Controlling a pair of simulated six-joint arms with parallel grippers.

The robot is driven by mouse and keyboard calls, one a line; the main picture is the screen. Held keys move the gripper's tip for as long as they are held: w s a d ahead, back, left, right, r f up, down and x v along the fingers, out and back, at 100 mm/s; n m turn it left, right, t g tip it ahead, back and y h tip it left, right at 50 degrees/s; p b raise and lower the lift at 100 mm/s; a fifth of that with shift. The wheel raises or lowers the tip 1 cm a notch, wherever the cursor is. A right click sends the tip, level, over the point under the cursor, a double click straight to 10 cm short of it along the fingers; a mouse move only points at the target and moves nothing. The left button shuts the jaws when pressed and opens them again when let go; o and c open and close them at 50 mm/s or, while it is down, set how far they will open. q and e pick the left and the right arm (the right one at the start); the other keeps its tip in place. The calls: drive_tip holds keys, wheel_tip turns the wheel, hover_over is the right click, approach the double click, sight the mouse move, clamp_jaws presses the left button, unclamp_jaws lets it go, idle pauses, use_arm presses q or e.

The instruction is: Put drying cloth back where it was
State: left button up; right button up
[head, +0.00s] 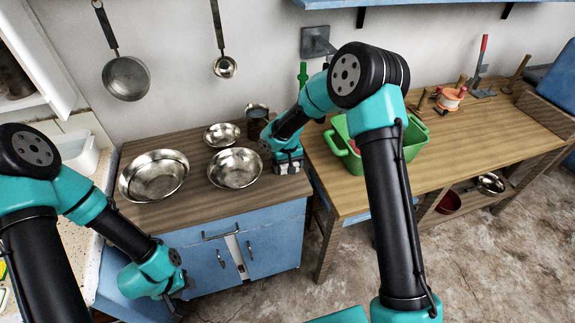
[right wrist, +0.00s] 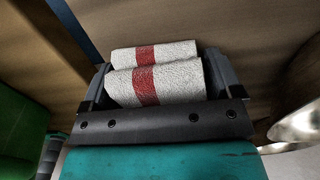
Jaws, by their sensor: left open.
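The drying cloth (right wrist: 155,85) is white with a red stripe and lies folded or rolled in two layers in the right wrist view. My right gripper (right wrist: 160,80) has one finger on each side of it, close against its edges, and appears shut on it. In the head view my right gripper (head: 288,166) is low at the counter's right end, and the cloth is hard to make out there. My left gripper (head: 180,300) is open and empty in front of the blue cabinet. A narrow white strip (head: 232,252) hangs at the rail (head: 216,234) on the cabinet front.
Metal bowls (head: 153,176) stand on the wooden counter (head: 190,210), left of my right gripper. A green tub (head: 352,160) stands on the wooden table (head: 460,140) to the right. A pan (head: 126,78) and a ladle (head: 225,67) hang on the wall.

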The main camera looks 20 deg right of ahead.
drive_tip(key=shift+o, duration=0.9)
drive_tip(key=shift+r, duration=0.1)
wheel_tip(320, 180, up, 12)
drive_tip(key=shift+r, duration=0.1)
